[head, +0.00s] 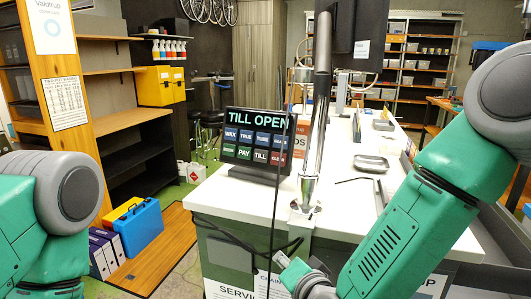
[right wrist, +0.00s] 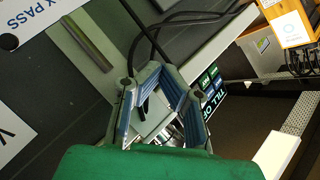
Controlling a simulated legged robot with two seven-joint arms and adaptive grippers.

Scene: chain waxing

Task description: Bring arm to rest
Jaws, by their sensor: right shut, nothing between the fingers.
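My right arm comes in from the right in the head view, its green forearm slanting down-left in front of the white counter (head: 235,197). My right gripper (head: 286,264) is low at the counter's front, partly cut off by the lower edge. In the right wrist view the right gripper (right wrist: 160,92) shows its blue-lined fingers, shut with nothing held. Dark cables pass close to the fingers there; whether they touch cannot be told. My left arm shows only as a green and grey part at the left edge of the head view, and its gripper is out of the picture.
A repair stand post (head: 316,145) rises from the counter beside the till screen (head: 257,140). A grey tray (head: 370,163) lies further back. A blue case (head: 138,228) stands on a wooden platform at left. Green floor lies between.

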